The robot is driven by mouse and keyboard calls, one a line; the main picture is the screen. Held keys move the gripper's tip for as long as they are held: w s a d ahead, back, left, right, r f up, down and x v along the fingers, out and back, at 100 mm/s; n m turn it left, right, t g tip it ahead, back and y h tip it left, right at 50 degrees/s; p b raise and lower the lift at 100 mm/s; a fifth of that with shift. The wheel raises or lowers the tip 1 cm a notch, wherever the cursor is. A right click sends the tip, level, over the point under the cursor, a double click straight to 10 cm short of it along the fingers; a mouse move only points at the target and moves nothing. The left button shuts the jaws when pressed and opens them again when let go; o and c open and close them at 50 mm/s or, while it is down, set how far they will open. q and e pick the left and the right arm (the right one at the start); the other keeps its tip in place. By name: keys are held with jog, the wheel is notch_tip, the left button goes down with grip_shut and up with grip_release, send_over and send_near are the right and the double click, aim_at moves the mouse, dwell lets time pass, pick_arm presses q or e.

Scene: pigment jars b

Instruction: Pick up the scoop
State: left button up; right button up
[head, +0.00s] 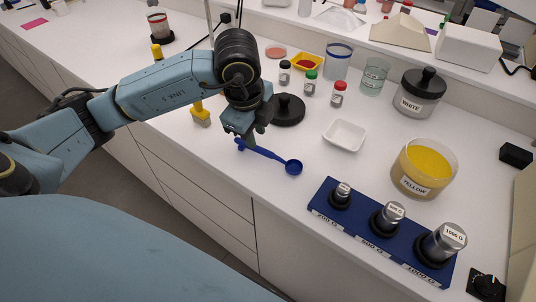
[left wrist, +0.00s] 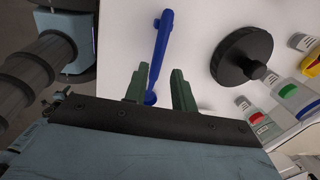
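The blue scoop (head: 265,153) lies on the white counter, its round bowl (head: 293,167) to the right and its handle running up and left. My left gripper (head: 245,138) hangs over the handle end in the head view. In the left wrist view its two dark green fingers (left wrist: 159,88) are apart with nothing held. The scoop's handle (left wrist: 161,48) stretches beyond them there, and a bit of blue at its lower end shows between the fingers. The rest of that end is hidden by the gripper. I cannot tell the height of the fingers above the scoop. My right gripper is not in view.
A black knobbed lid (head: 287,110) lies close beside the gripper. A white tray (head: 345,135), small bottles (head: 310,84), a yellow jar (head: 424,170) and a blue weight stand (head: 365,243) are to the right. A yellow-handled tool (head: 201,115) lies left. The counter's front edge is near.

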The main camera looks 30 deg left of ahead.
aim_at(259, 148)
pick_arm(q)
jog(key=f, duration=0.5)
jog(key=shift+w+d+f, duration=0.1)
jog(key=shift+w+d, duration=0.05)
jog(key=shift+w, duration=0.2)
grip_shut()
